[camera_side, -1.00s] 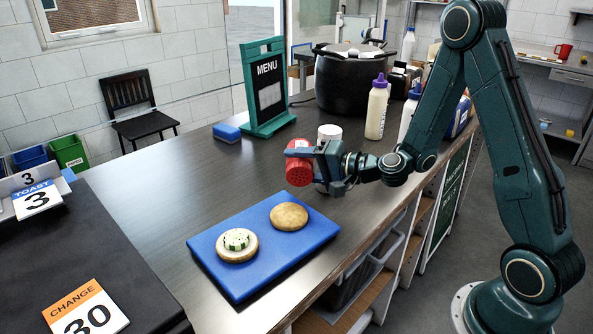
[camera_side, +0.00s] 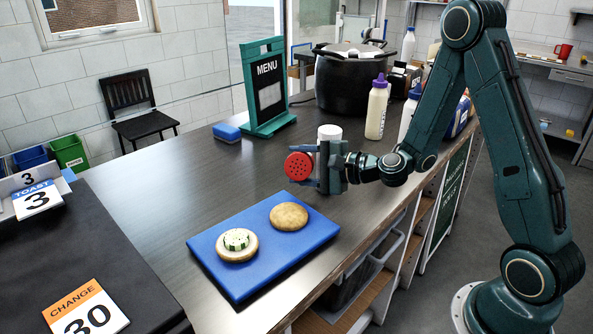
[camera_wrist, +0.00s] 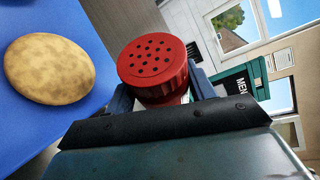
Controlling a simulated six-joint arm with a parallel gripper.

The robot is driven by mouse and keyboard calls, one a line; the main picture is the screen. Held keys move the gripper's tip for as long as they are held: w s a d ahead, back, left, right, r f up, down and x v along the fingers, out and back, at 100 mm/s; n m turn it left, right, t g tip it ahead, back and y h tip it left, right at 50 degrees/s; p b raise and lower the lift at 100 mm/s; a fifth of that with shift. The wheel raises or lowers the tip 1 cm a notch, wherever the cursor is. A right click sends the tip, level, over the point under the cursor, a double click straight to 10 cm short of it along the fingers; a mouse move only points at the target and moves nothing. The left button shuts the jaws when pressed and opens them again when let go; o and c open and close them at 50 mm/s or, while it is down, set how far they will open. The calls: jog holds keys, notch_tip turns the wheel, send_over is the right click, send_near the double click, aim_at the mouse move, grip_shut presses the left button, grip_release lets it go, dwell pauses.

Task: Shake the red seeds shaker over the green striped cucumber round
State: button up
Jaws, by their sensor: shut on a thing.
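The red seeds shaker (camera_side: 299,166) is clamped in my gripper (camera_side: 318,167), tipped on its side, with its holed red cap facing the side camera. In the wrist view the shaker's cap (camera_wrist: 153,67) shows between the jaws. The green striped cucumber round (camera_side: 237,239) lies on a round bread piece (camera_side: 237,251) at the left of the blue board (camera_side: 215,258). My gripper is above the counter, behind and to the right of the cucumber round, not over it. The shaker's body is mostly hidden.
A second bread round (camera_side: 289,216) lies bare on the board, and it also shows in the wrist view (camera_wrist: 50,68). A white cup-like thing (camera_side: 329,133) stands behind my gripper. A menu stand (camera_side: 268,90), blue sponge (camera_side: 227,133) and squeeze bottle (camera_side: 377,108) stand farther back.

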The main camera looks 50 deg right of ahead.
dwell(0.3)
jog(key=m, duration=1.2)
jog(key=shift+m, duration=0.3)
